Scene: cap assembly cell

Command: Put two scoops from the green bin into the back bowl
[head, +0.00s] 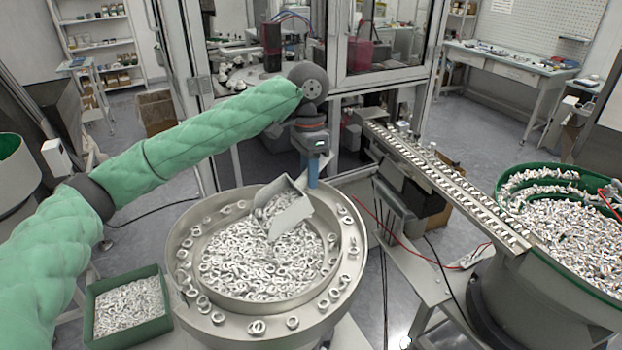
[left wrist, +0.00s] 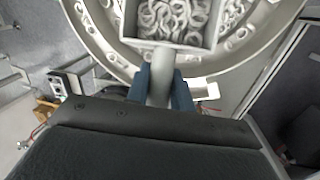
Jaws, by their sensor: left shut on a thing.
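My left gripper (head: 313,172) has its blue fingers shut on the grey handle of a scoop (head: 290,215). In the left wrist view the gripper (left wrist: 160,85) also grips the handle, and the scoop (left wrist: 162,43) holds several metal rings. The scoop is over the ring-filled middle of a round metal bowl (head: 188,318); I cannot tell whether it touches the rings. The bowl's rim also shows in the left wrist view (left wrist: 100,42). The green bin (head: 98,335), full of small rings, stands at the lower left. My right gripper is out of view.
A larger bowl with a green inside (head: 545,168), full of parts, stands at the right. A linear rail (head: 450,180) carrying parts runs toward it. A glazed machine enclosure (head: 385,50) stands behind the metal bowl. Part of another green-lined bowl (head: 8,148) shows at the left edge.

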